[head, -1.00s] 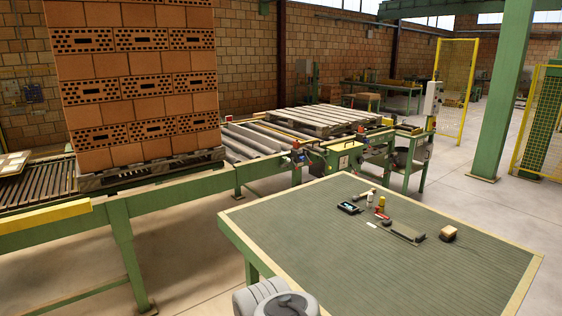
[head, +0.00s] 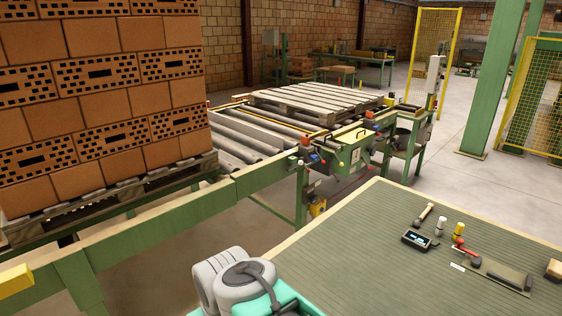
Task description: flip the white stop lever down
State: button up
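The white stop lever cannot be picked out with certainty at this size. Small red, white and blue fittings (head: 306,150) sit on the conveyor frame near the middle, left of a yellow-green machine box (head: 350,148) with small labels. Any lever there is too small to read as up or down. A grey-white rounded link of my own arm shows at the bottom, with a teal part beside it. My gripper is not in view.
A green-topped table (head: 370,250) fills the lower right, with a hammer (head: 423,215), a dark device (head: 416,239) and bottles on it. A brick stack (head: 100,100) on a pallet stands left on the conveyor. An empty pallet (head: 315,100) lies farther back. Open floor shows at right.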

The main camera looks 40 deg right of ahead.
aim_at(300, 163)
jog(key=u, duration=0.5)
jog(key=i, duration=2.1)
jog(key=z, duration=2.75)
jog(key=i, duration=0.15)
jog(key=u, duration=0.1)
